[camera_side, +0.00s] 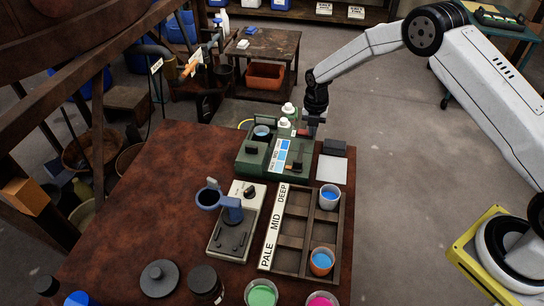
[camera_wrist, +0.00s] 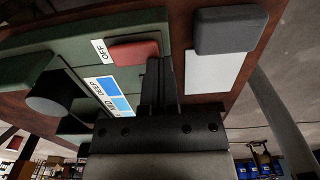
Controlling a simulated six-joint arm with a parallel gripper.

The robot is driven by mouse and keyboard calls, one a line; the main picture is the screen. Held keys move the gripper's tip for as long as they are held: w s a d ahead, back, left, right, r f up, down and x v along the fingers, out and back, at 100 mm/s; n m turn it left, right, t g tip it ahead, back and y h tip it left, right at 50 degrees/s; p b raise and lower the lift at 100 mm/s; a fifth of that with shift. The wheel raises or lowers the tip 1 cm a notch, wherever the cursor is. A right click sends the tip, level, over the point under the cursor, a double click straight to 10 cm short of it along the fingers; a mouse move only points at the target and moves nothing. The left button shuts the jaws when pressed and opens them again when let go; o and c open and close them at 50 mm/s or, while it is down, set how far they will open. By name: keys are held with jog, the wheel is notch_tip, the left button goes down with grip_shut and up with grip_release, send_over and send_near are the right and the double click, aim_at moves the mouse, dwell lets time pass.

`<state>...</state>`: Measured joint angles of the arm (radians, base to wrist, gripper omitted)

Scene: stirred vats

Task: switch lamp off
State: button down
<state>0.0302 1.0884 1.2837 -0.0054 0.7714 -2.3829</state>
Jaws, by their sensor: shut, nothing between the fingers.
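The green instrument (camera_side: 254,161) stands at the far end of the brown table, with a PALE, MID, DEEP colour strip (camera_side: 279,157) on it. In the wrist view, its red button (camera_wrist: 134,53) sits beside a white OFF label (camera_wrist: 102,50). My gripper (camera_side: 306,133) is over the right side of the instrument. In the wrist view, my gripper (camera_wrist: 158,64) is shut and empty, its fingertips just right of the red button. I cannot tell whether they touch it. No glow shows whether a lamp is lit.
A dark grey block (camera_side: 335,147) and a white card (camera_side: 331,170) lie right of the instrument. Nearer are a wooden tray (camera_side: 291,242) with cups, a grey device with a blue holder (camera_side: 232,209), and dark round lids (camera_side: 159,277).

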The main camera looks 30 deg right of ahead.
dwell(0.4)
jog(key=shift+r, duration=0.7)
jog(key=shift+s+d+r, duration=0.1)
jog(key=shift+d+r, duration=0.05)
jog(key=shift+r, duration=0.65)
notch_tip(320, 180, up, 12)
jog(key=s+d, duration=0.1)
jog(key=shift+s+d, duration=0.25)
jog(key=shift+s, duration=0.05)
jog(key=shift+s+r, duration=0.1)
jog(key=shift+r, duration=0.05)
